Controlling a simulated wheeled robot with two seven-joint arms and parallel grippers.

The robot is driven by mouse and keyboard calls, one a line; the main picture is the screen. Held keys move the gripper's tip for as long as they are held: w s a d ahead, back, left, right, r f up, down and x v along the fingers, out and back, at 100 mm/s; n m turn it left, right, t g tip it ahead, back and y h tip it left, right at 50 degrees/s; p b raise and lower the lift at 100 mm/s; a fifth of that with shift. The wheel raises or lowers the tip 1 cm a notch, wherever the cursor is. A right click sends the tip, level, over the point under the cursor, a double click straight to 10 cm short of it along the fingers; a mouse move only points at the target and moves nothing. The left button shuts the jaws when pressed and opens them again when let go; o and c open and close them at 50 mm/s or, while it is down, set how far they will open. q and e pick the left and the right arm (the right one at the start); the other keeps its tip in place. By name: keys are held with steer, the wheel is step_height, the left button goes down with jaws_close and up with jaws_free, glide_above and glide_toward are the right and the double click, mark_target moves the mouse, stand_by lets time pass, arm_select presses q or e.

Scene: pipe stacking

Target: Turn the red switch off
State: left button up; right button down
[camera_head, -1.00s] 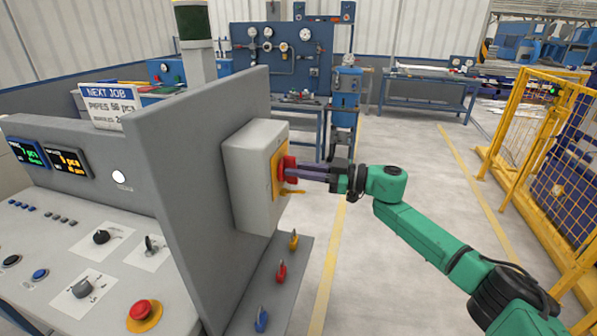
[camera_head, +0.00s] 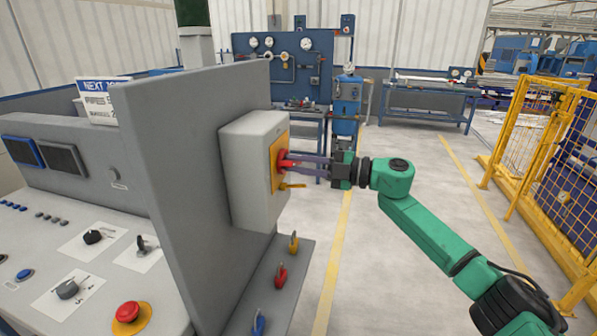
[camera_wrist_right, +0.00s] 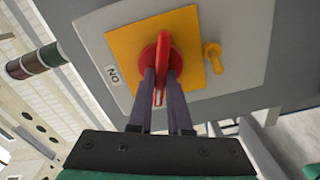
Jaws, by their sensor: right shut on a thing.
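The red switch (camera_head: 284,162) is a rotary handle on a yellow plate (camera_head: 274,176) on the side of a grey box (camera_head: 239,185). In the right wrist view the red handle (camera_wrist_right: 163,62) stands across the yellow plate, with an "ON" label (camera_wrist_right: 113,75) beside the plate. My right gripper (camera_head: 292,163) reaches in from the right with its purple fingers on either side of the handle, shut on it. It also shows in the right wrist view (camera_wrist_right: 161,82). My left gripper is not in view.
A yellow padlock (camera_wrist_right: 212,55) hangs by the plate. Below the box, several coloured padlocks (camera_head: 281,276) sit on a grey ledge. The console (camera_head: 80,255) at left has dark displays (camera_head: 64,160) and a red button (camera_head: 128,311). Open floor lies behind my right arm.

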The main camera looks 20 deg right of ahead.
steer(key=shift+f+n+b, duration=0.2)
steer(key=shift+n+b, duration=1.15)
steer(key=shift+n, duration=0.85)
steer(key=c, duration=0.8)
jaws_free()
steer(key=shift+c, duration=0.2)
steer(key=shift+s, duration=0.1)
steer(key=b+v, duration=0.5)
steer(key=v, duration=0.9)
steer(key=shift+d, duration=0.2)
